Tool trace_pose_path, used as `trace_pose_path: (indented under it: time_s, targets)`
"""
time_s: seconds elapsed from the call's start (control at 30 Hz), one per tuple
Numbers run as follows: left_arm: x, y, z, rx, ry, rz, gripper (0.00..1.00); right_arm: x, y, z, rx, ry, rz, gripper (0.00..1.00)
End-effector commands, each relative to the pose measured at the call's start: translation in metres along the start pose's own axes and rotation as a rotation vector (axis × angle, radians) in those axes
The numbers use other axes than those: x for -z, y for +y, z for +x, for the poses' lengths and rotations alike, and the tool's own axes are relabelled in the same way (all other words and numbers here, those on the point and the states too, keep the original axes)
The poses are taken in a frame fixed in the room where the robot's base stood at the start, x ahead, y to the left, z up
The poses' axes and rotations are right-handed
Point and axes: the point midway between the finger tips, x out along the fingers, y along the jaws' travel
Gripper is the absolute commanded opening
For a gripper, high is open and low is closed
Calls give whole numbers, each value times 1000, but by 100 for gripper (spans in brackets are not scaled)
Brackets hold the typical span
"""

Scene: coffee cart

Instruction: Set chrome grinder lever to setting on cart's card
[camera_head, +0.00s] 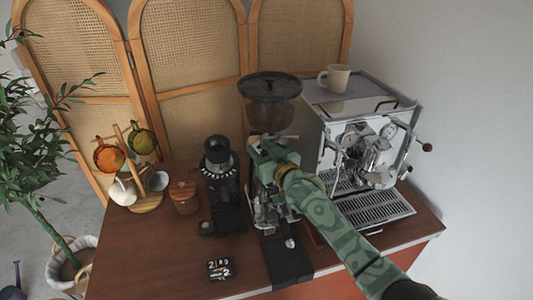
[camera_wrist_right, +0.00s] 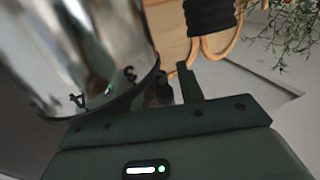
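The chrome grinder (camera_head: 266,212) stands mid-cart with a dark bean hopper (camera_head: 270,88) on top. My green right gripper (camera_head: 262,152) is at its upper body, just below the hopper, and hides much of it. In the right wrist view, a shiny chrome surface (camera_wrist_right: 70,50) with dark numerals, seemingly a 4 and a 3, fills the left. One green finger stands beside it; the other finger and any lever between them are hidden. The small black card (camera_head: 220,269) lies at the front of the cart; its white characters are too small to read surely. My left gripper is out of view.
A black grinder (camera_head: 220,180) with a white-marked collar stands left of the chrome one. The espresso machine (camera_head: 365,150) with a mug (camera_head: 335,78) stands right. A wooden-lidded jar (camera_head: 184,197) and a cup rack (camera_head: 145,195) are left. The front-left cart top is mostly clear.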

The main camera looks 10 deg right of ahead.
Motion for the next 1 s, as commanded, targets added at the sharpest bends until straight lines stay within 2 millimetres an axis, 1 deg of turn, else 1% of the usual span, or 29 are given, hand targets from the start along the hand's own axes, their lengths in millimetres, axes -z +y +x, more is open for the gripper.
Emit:
trace_pose_path:
  time_s: [0.07,0.17,0.27,0.4,0.5,0.63,0.7,0.8,1.0]
  targets:
    - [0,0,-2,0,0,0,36,0,0,-5,0,0,0,37]
    - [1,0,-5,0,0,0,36,0,1,-20,-1,-1,0,37]
    - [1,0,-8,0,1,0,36,0,1,-44,-1,-1,0,37]
    - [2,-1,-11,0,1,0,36,-1,0,-84,0,-2,-1,37]
    - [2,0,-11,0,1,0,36,-1,0,-110,0,-3,-1,37]
    - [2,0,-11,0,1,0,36,-1,0,-138,0,-2,-1,37]
    - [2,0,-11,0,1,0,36,-1,1,-148,0,-2,0,37]
    - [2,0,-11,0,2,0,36,-1,1,-157,0,-2,1,37]
    - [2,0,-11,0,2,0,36,0,1,-162,0,0,0,37]
